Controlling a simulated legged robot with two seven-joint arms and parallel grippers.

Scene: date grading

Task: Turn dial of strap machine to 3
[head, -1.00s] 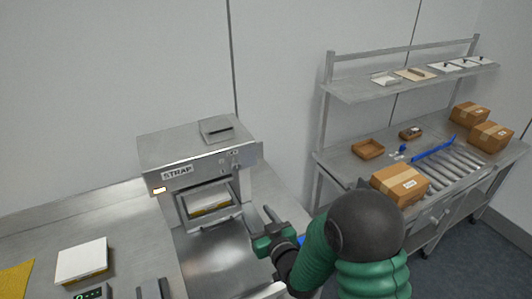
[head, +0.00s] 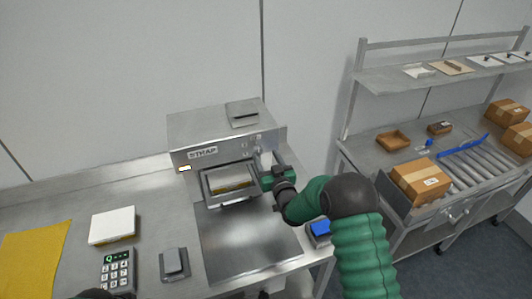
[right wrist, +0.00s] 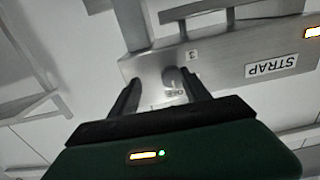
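The strap machine (head: 190,131) is a grey metal box with a STRAP label, standing on the steel bench. Its dial shows in the right wrist view as a small round knob (right wrist: 173,76), with a printed 3 beside it. My right gripper (head: 266,162) is at the right end of the machine's front panel and hides part of the controls. In the right wrist view the gripper (right wrist: 160,82) is open, its fingers apart with the knob between them, closer to the right finger. Contact is not clear. The knob's setting cannot be read.
A white-topped package (head: 233,184) sits in the machine's opening. On the bench are another white package (head: 113,226), a keypad device (head: 117,270), a small grey device (head: 174,263) and a yellow sheet (head: 35,255). A roller table with cartons (head: 420,180) stands at right.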

